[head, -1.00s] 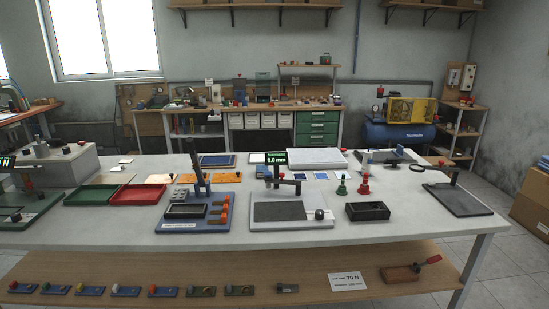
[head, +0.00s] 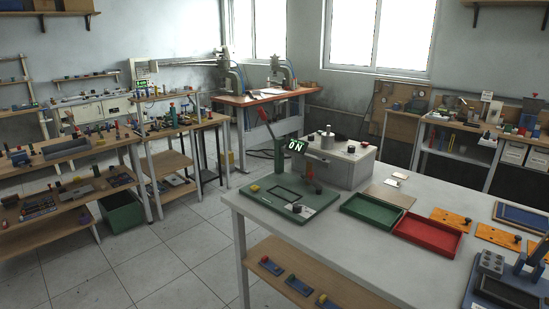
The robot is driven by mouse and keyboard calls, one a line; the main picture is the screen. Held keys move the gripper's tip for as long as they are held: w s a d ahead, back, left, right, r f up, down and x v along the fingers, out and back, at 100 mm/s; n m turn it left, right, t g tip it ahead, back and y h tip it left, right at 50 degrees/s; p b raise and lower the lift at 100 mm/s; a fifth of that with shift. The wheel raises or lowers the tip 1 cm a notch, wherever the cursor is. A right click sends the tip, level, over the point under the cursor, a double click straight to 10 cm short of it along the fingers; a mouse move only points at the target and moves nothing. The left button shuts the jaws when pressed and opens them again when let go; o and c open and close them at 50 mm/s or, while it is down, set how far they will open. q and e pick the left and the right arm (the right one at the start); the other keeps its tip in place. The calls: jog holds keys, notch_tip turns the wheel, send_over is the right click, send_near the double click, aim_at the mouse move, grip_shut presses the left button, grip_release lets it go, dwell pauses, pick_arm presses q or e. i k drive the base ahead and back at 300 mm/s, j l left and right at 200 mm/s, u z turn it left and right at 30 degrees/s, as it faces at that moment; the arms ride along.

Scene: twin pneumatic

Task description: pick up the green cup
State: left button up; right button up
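I cannot make out a green cup for certain in the head view now. The white worktable (head: 345,255) is at the lower right. On its left end stands a green-based fixture (head: 268,197) with a red-handled lever and a small lit display. Neither of my grippers is in view.
A green tray (head: 346,209) and a red tray (head: 402,231) lie on the table beside a grey box (head: 350,172) with knobs. Loaded wooden shelves (head: 72,222) stand at the left. Tiled floor (head: 180,255) is clear between shelves and table.

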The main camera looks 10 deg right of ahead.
aim_at(508, 128)
jog(key=i+j+u, duration=0.3)
jog(key=i+u, duration=0.15)
jog(key=i+j+u, duration=0.15)
jog(key=i+u, duration=0.7)
jog(key=i+z, duration=0.25)
jog(key=i, duration=0.4)
jog(key=i+j+z, duration=0.2)
jog(key=i, duration=0.45)
jog(key=i+j+z, duration=0.1)
jog(key=i+z, duration=0.15)
jog(key=i, duration=0.4)
jog(key=i+l+z, duration=0.25)
jog(key=i+z, duration=0.65)
jog(key=i+j+z, duration=0.1)
jog(key=i+z, duration=0.4)
jog(key=i, duration=0.15)
jog(key=i+j+z, duration=0.3)
jog(key=i+z, duration=0.6)
jog(key=i, duration=1.45)
jog(key=i+z, duration=0.2)
jog(key=i, duration=0.3)
jog(key=i+z, duration=0.25)
jog(key=i, duration=0.2)
jog(key=i+j+z, duration=0.2)
jog(key=i, duration=0.25)
jog(key=i+j+z, duration=0.25)
jog(key=i, duration=0.25)
jog(key=l, duration=0.1)
